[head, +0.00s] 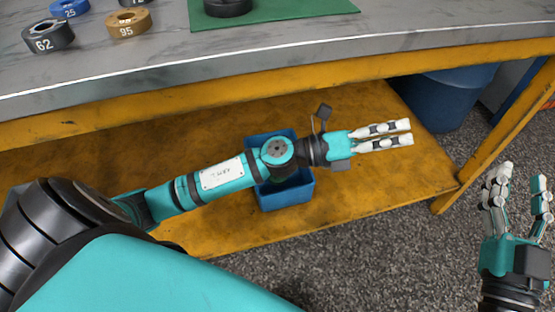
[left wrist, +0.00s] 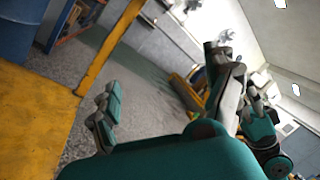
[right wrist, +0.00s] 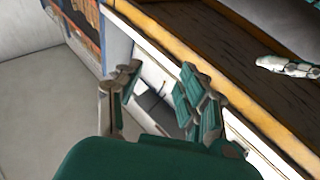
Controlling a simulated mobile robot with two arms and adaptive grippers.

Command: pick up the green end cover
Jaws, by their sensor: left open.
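I cannot make out a green end cover in any view. My left gripper (head: 411,132) is open and empty, stretched to the right over the lower shelf and in front of the table, below the tabletop. Its two white fingers lie nearly parallel with a gap between them. My right gripper (head: 522,177) is open and empty at the right edge of the head view, fingers pointing up, over the grey floor. In the right wrist view its fingers (right wrist: 160,88) stand apart with nothing between them.
The grey tabletop (head: 300,48) carries numbered rings, such as the black 62 (head: 48,37) and tan 95 (head: 128,23), and a green mat (head: 310,8) with a dark round part (head: 228,7). A blue bin (head: 290,194) sits on the yellow shelf (head: 370,185). A blue barrel (head: 445,95) stands behind.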

